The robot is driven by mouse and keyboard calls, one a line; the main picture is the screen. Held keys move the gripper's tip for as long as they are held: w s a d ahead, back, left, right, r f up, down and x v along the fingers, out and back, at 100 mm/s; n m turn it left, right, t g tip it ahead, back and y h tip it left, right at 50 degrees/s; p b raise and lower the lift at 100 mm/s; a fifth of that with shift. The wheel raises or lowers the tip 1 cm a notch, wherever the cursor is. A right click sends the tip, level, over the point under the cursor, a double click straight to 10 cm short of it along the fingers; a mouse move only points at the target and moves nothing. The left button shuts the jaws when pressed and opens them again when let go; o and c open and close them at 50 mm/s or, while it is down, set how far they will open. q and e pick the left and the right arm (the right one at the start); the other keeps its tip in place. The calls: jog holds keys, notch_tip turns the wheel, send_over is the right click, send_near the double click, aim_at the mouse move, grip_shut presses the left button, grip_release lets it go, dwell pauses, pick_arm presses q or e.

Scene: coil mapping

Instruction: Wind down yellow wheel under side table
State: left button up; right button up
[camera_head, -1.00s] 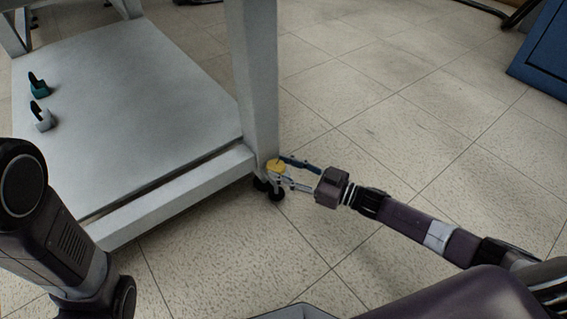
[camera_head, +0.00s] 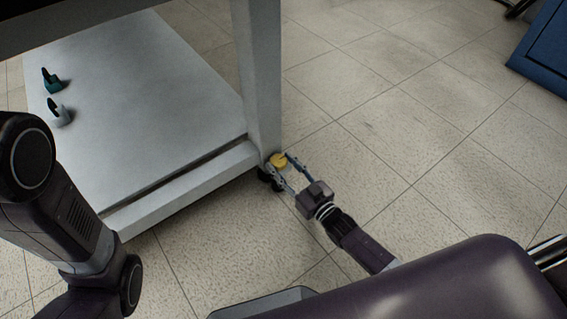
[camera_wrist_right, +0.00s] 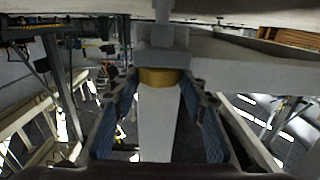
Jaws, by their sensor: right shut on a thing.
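The yellow wheel (camera_head: 278,159) sits at the foot of the near corner leg of the side table (camera_head: 258,80), just above a black caster (camera_head: 266,177). My right gripper (camera_head: 281,163) reaches it from the lower right, with one finger on each side, shut on the wheel. In the right wrist view, the yellow wheel (camera_wrist_right: 160,77) shows as a brassy band below a grey block, between the two blue-padded fingers. A pale post below it fills the middle. My left arm shows at the left edge, but its gripper is out of view.
A blue cabinet (camera_head: 545,50) stands at the upper right. The tiled floor (camera_head: 410,110) right of the table is clear.

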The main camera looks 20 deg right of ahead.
jog(key=o, duration=1.2)
jog(key=shift+c, duration=0.2)
jog(key=v, duration=1.2)
